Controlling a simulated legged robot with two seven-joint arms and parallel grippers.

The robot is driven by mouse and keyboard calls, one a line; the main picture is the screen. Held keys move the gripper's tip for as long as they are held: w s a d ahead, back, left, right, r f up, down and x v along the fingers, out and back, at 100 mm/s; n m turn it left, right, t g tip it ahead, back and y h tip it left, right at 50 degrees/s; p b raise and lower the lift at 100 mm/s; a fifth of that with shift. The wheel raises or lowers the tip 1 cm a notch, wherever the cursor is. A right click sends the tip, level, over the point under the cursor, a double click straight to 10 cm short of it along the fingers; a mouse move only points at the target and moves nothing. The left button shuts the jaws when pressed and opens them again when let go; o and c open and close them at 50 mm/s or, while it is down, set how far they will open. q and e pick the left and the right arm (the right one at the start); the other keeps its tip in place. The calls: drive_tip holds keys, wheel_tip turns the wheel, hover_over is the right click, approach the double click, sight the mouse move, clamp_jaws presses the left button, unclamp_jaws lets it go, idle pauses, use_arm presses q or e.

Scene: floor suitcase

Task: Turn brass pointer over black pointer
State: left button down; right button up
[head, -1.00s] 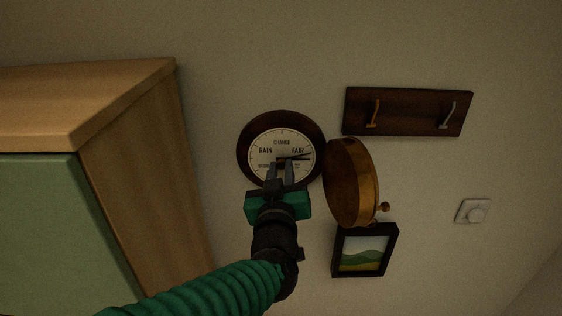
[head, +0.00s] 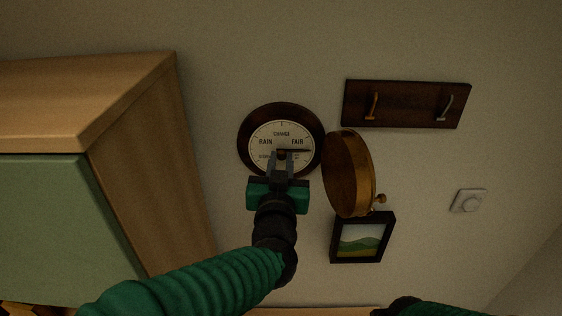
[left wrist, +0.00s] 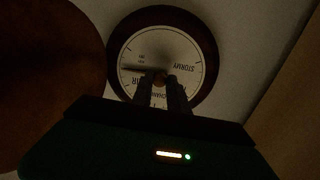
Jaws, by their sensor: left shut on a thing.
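The barometer dial (head: 262,152) hangs on the wall in a dark round wooden frame. Its upright face reads RAIN, CHANGE and FAIR; in the left wrist view the dial (left wrist: 185,48) is upside down. My left gripper (head: 281,157) is at the dial's centre, shut on the small brass knob (left wrist: 158,79) there. A single dark pointer line (head: 301,150) runs from the centre toward the right, just below FAIR. In the left wrist view this pointer line (left wrist: 138,69) runs left. The brass and black pointers cannot be told apart. My right gripper is out of view.
The round brass cover (head: 349,176) stands open at the dial's right. A wood and green cabinet (head: 150,170) is at left.

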use_arm(q)
drive_tip(key=c, duration=1.6)
unclamp_jaws()
drive_tip(key=shift+f, duration=0.4)
drive_tip(key=o, duration=0.3)
drive_tip(key=shift+r, duration=0.1)
drive_tip(key=shift+d+r, duration=0.1)
